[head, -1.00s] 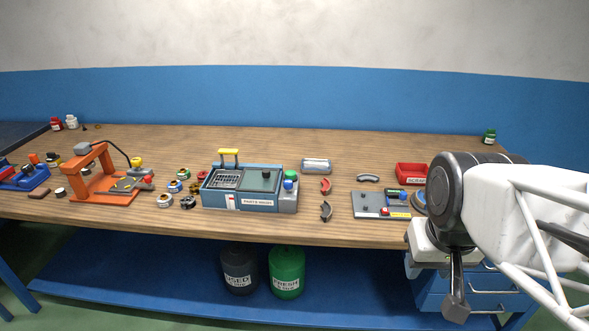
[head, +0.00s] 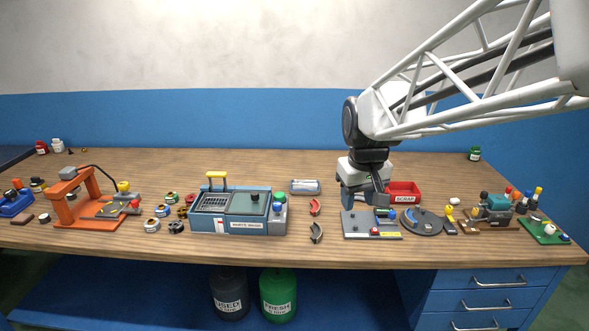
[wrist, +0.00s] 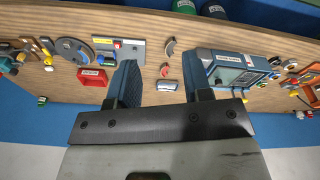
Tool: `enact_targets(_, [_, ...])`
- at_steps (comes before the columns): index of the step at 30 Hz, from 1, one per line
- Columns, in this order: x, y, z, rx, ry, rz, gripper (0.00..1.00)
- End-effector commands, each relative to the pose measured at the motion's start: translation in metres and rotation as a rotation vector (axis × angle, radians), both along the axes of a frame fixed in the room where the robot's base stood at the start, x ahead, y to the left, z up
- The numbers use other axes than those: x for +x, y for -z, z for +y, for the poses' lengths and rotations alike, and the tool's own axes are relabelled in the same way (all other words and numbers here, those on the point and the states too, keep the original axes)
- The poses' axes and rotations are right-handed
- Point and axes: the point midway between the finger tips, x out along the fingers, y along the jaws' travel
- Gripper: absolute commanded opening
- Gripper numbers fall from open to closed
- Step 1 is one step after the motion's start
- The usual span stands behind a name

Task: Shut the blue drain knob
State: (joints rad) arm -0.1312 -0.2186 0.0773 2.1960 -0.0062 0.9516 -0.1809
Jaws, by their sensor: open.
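The parts washer (head: 238,226) is a blue-grey box with a grey lid, left of centre on the bench. A blue knob (head: 277,207) sits at its right end, just in front of a green knob (head: 279,197); I take it for the drain knob, but no label on it is readable. My gripper (head: 366,199) hangs above the bench, to the right of the washer and apart from it. The wrist view shows its two dark fingers (wrist: 160,82) spread with nothing between them. There the washer (wrist: 240,62) lies to the right of the fingers.
Red and dark curved pieces (head: 315,207) lie between washer and gripper. A grey panel (head: 357,225) and a red scrap bin (head: 404,194) are near my gripper. An orange stand (head: 85,205) is at left. The bench behind the washer is mostly clear.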

Motion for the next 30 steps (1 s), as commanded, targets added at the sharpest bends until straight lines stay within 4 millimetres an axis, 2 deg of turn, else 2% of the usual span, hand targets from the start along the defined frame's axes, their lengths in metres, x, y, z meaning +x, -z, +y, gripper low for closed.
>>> enact_targets(3, [0.027, 0.004, 0.013, -0.004, -0.039, 0.012, 0.46])
enact_targets(14, [0.104, 0.023, 0.055, -0.015, -0.152, 0.044, 0.46])
enact_targets(23, [0.164, 0.049, 0.096, -0.025, -0.248, 0.07, 0.46])
enact_targets(30, [0.209, 0.076, 0.131, -0.032, -0.323, 0.091, 0.46])
